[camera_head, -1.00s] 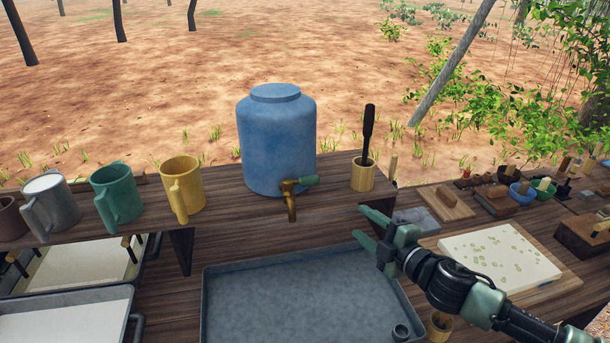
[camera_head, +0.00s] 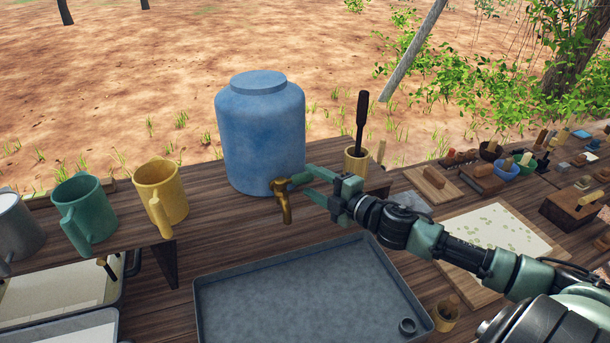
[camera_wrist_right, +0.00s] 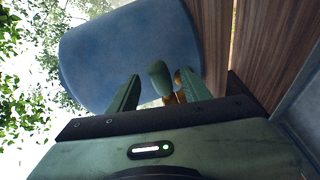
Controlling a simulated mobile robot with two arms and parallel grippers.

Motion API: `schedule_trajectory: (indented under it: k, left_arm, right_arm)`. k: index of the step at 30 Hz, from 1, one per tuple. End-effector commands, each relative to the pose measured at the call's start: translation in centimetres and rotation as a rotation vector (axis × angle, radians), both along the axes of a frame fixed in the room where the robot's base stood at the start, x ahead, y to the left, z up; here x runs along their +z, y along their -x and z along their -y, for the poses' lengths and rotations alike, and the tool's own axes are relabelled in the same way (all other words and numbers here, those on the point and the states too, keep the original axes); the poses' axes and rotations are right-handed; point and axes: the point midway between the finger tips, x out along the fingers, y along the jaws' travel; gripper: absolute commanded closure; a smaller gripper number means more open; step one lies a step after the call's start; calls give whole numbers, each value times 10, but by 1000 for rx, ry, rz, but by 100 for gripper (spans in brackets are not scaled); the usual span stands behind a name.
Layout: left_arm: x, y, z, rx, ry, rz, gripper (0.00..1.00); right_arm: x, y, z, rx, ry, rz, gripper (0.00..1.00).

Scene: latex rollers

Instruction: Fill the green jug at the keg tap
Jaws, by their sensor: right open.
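The green jug (camera_head: 87,212) stands upright on the raised wooden shelf at the left, with its handle toward me. The blue keg (camera_head: 260,135) stands on the shelf in the middle. Its brass tap (camera_head: 283,203) points down over the shelf's front edge. My right gripper (camera_head: 308,180) is open at the tap, coming from the right. In the right wrist view the tap's green handle (camera_wrist_right: 160,77) lies between the two open fingers, with the brass body (camera_wrist_right: 179,88) just beyond. I cannot tell whether a finger touches it. My left gripper is not in view.
A yellow jug (camera_head: 160,195) and a grey jug (camera_head: 17,228) flank the green one. A grey tray (camera_head: 300,290) lies below the tap with a small ring in it. A wooden cup (camera_head: 356,164) with a dark-handled tool stands right of the keg.

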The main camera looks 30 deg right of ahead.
Motion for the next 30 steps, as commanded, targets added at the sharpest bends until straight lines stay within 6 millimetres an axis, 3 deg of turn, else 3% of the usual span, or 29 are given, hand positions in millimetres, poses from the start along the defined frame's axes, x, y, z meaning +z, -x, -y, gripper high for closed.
schedule_trajectory:
  k: [10,20,25,30]
  left_arm:
    - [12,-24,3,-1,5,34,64]
    - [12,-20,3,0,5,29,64]
    - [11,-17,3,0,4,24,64]
    - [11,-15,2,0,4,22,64]
  right_arm:
    - [-2,-28,-5,0,1,1,52]
    - [-3,-30,-6,1,1,-1,52]
    - [-3,-29,-6,0,1,-1,99]
    - [-3,-29,-6,1,0,-1,100]
